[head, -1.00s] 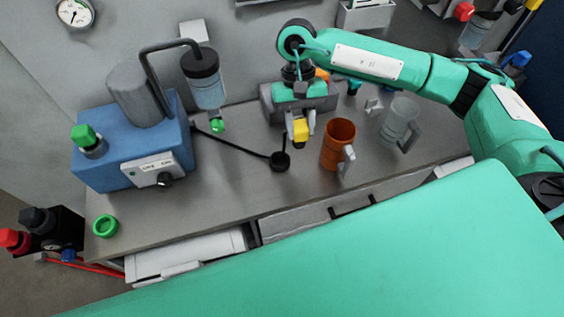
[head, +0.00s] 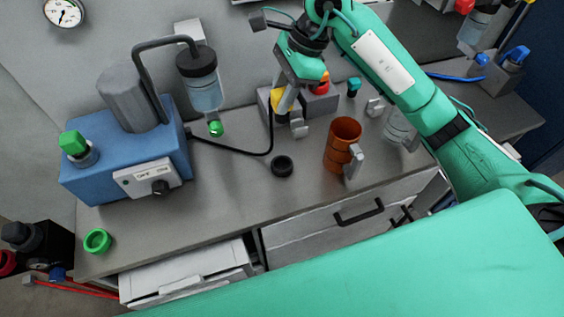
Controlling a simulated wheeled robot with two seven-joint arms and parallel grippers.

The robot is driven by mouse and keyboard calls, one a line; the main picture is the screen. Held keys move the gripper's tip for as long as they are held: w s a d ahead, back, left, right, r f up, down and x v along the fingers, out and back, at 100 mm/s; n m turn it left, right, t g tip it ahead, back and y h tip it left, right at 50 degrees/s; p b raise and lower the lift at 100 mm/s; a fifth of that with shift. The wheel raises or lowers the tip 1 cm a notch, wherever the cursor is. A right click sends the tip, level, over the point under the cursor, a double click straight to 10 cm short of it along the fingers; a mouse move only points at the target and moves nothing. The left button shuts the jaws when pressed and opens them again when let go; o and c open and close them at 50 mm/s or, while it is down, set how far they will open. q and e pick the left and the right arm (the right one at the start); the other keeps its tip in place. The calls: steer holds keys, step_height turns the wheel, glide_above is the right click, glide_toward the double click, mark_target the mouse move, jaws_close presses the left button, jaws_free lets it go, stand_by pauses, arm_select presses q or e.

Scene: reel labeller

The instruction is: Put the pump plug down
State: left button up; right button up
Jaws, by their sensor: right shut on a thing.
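The yellow pump plug (head: 278,101) is in my right gripper (head: 289,113), above the back of the grey bench (head: 225,190). The gripper partly hides it. Its black cable (head: 271,135) hangs from the plug, bends near the bench and runs left to the blue pump (head: 125,165). A black ring (head: 282,166) lies on the bench below and in front of the gripper, apart from it. My left gripper is not in view.
A grey box with a red button (head: 321,88) is behind the gripper. A green ring (head: 97,241) lies front left. The bench's front middle is clear.

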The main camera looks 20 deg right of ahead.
step_height(320, 180, down, 19)
steer(key=p, duration=0.4)
steer(key=shift+f, duration=0.15)
steer(key=shift+f, duration=0.15)
steer(key=o, duration=1.1)
steer(key=shift+c, duration=0.2)
